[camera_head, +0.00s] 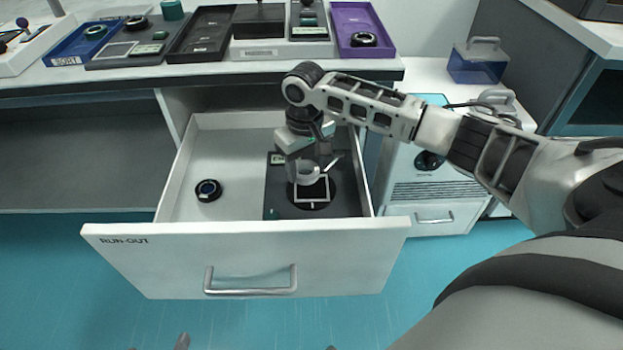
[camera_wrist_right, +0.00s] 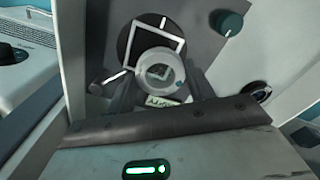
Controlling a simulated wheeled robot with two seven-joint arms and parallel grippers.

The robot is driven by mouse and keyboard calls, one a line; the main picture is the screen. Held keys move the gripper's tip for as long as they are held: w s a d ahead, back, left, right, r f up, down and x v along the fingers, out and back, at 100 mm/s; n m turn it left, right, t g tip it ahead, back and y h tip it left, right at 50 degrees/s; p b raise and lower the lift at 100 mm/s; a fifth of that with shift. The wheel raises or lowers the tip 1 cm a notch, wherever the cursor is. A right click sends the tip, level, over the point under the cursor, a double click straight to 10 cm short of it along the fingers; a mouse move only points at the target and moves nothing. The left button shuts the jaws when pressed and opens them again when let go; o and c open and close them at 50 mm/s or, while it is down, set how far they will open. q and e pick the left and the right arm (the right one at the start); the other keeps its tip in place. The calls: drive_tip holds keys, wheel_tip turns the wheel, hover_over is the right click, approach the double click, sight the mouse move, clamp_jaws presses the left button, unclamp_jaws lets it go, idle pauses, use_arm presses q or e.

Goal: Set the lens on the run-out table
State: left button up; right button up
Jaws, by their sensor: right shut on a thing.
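The run-out table is a black disc with a white square outline (camera_head: 325,188), on a dark plate in the open drawer labelled RUN-OUT. My right gripper (camera_head: 304,168) reaches down over this disc. It is shut on the lens, a pale ring with a clear middle (camera_wrist_right: 161,73). In the right wrist view the lens overlaps the lower part of the white square on the run-out table (camera_wrist_right: 127,52). I cannot tell whether the lens touches the disc or hangs just above it. My left gripper is not in view.
A dark round mounted optic (camera_head: 208,190) lies on the drawer's left floor, also at the right in the wrist view (camera_wrist_right: 262,94). A teal knob (camera_wrist_right: 230,22) stands on the plate. The drawer's front wall (camera_head: 245,262) and sides surround the gripper. Trays, including a purple one (camera_head: 361,16), line the bench.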

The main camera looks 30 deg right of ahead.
sight(311, 188)
drive_tip(key=f, duration=0.2)
drive_tip(key=d+f+b, duration=0.1)
drive_tip(key=f, duration=0.1)
drive_tip(key=shift+s+d+f, duration=0.1)
drive_tip(key=shift+d+f, duration=0.1)
drive_tip(key=shift+f, duration=0.15)
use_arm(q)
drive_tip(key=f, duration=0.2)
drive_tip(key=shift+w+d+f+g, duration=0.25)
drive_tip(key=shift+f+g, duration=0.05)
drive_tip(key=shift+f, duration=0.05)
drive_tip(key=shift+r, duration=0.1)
use_arm(e)
drive_tip(key=o, duration=1)
drive_tip(key=shift+f, duration=0.1)
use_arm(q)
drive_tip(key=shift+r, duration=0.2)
